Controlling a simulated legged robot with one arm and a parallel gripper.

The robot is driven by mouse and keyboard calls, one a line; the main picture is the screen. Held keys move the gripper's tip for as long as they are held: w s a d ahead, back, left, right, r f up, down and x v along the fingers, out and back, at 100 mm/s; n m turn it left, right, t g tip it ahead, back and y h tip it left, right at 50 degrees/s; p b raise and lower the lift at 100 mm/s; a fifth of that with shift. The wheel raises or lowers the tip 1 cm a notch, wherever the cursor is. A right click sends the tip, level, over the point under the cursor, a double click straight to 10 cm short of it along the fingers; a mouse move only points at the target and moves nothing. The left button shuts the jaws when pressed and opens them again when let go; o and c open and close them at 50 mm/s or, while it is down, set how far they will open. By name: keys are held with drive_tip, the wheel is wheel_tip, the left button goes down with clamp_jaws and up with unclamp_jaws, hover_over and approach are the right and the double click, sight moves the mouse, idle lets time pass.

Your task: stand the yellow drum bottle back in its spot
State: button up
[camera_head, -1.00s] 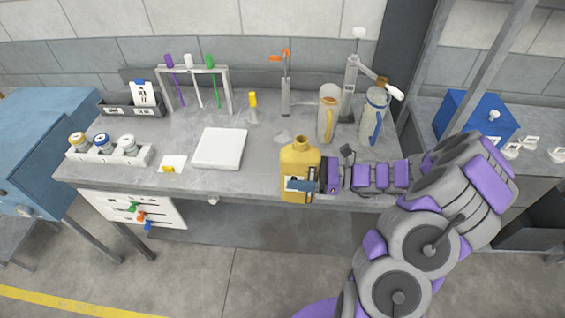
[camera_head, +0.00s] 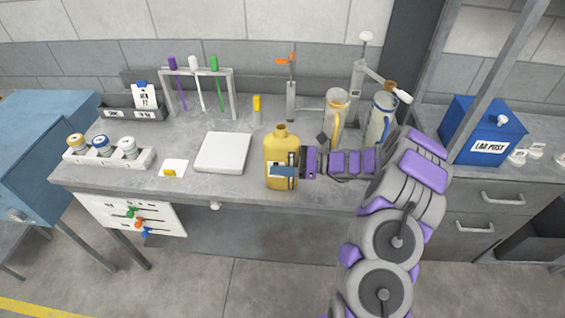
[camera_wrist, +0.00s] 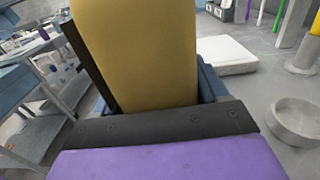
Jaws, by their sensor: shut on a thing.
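The yellow drum bottle (camera_head: 281,150) is upright in my gripper (camera_head: 285,172), in front of the workbench's middle in the head view. My gripper is shut on the lower part of its body, coming in from the right. I cannot tell whether the bottle's base touches the bench. In the wrist view the yellow bottle (camera_wrist: 140,50) fills the upper middle and hides much behind it. No marked spot for the bottle is clear in the head view.
A white pad (camera_head: 222,153) lies left of the bottle. A small round dish (camera_wrist: 297,121) shows right in the wrist view. A blue box (camera_head: 483,131) stands far right.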

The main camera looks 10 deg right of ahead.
drive_tip(key=shift+d, duration=0.1)
drive_tip(key=shift+d, duration=0.3)
drive_tip(key=o, duration=1.2)
drive_tip(key=shift+d, duration=0.25)
drive_tip(key=o, duration=0.3)
drive_tip(key=shift+d, duration=0.2)
drive_tip(key=shift+o, duration=0.3)
drive_tip(key=shift+a, duration=0.6)
drive_tip(key=p+v, duration=0.2)
drive_tip(key=v, duration=1)
drive_tip(key=shift+p, duration=0.4)
drive_tip(key=shift+d, duration=0.35)
